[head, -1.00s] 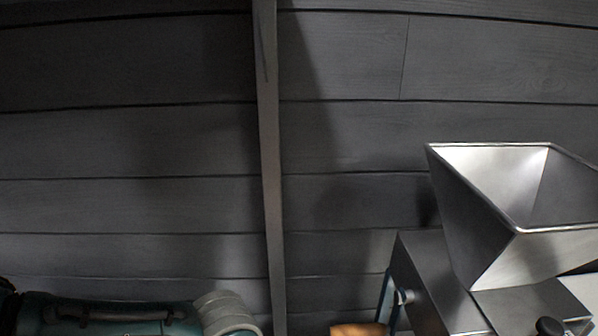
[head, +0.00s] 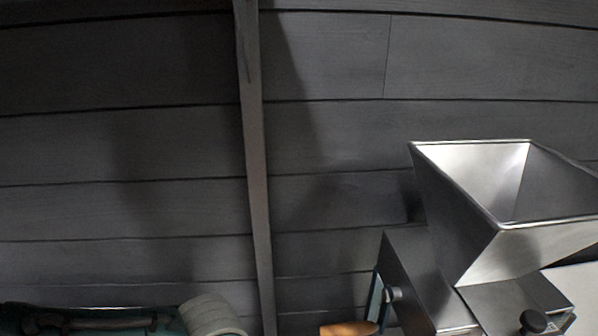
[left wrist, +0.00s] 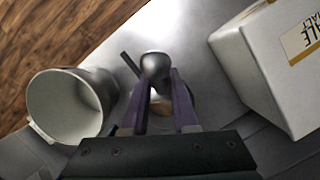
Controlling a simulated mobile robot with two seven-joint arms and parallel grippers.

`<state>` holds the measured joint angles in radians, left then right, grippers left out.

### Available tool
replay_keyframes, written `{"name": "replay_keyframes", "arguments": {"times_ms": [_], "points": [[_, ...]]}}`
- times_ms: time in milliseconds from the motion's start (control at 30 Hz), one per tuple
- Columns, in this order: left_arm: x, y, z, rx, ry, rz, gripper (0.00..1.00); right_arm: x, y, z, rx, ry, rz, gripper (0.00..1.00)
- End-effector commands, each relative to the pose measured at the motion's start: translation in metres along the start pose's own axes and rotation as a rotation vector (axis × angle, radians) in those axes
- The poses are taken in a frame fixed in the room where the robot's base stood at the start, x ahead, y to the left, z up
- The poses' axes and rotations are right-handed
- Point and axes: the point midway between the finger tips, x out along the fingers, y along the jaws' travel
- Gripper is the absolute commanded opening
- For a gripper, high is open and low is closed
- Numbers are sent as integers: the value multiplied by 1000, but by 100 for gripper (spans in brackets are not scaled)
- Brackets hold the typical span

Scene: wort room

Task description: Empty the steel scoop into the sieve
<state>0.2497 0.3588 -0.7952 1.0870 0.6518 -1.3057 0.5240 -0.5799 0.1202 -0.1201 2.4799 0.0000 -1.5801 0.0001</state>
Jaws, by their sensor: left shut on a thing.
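In the left wrist view my left gripper (left wrist: 158,108) has two purple fingers shut on what looks like the steel scoop (left wrist: 155,66), a rounded shiny metal piece at the fingertips. Its handle is mostly hidden between the fingers, and I cannot tell what is in it. A tan patch shows between the fingers. No sieve can be made out for certain. A pale round open vessel (left wrist: 72,106) with a small tab stands left of the gripper, apart from it. Neither gripper shows in the head view.
A white box (left wrist: 272,68) with a label stands right of the gripper on a grey steel top (left wrist: 196,40). Wooden floor lies beyond its edge. In the head view a steel hopper (head: 455,205) stands at right; a teal thing with grey coils (head: 212,316) is at lower left.

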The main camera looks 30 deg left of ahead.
Motion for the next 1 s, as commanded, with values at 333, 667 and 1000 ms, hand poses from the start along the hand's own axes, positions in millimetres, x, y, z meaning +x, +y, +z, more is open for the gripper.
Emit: {"name": "replay_keyframes", "arguments": {"times_ms": [333,667,1000], "points": [[-10,0,9,-1,178,-2,0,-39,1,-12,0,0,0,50],[-15,0,19,-1,472,1,0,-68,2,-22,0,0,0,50],[-12,2,24,-9,754,7,0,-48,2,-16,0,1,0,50]]}}
